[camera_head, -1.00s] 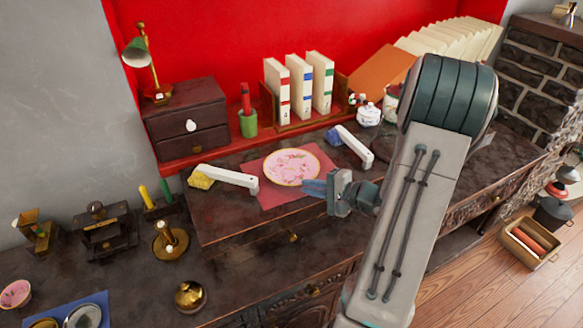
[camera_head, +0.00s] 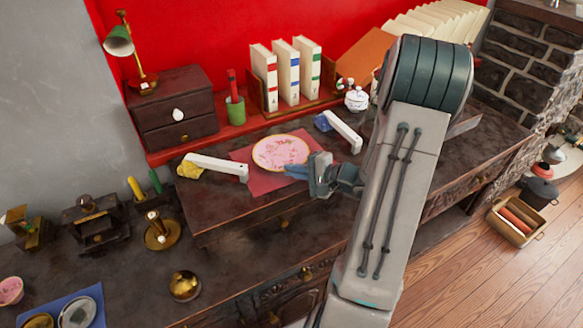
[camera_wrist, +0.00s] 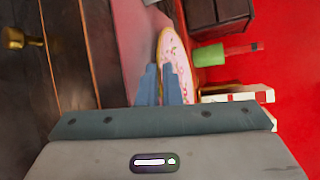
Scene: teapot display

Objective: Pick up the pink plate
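The pink plate (camera_head: 281,152) has a gold rim and a floral pattern. It lies on a red mat (camera_head: 265,185) on the desk, and also shows beyond my fingers in the wrist view (camera_wrist: 174,52). My gripper (camera_head: 297,171) is at the plate's right front edge, turned sideways. In the wrist view its two blue fingers (camera_wrist: 160,83) are parted by a narrow gap. One finger overlaps the plate in that view, the other lies just off its edge. I cannot tell whether the fingers touch the rim. The plate looks flat on the mat.
White-handled brushes (camera_head: 215,166) and (camera_head: 340,131) lie left and right of the mat. Binders (camera_head: 288,75), a green cup (camera_head: 236,111) and a small drawer chest (camera_head: 172,107) stand behind. A brass candle holder (camera_head: 161,232) is at the front left.

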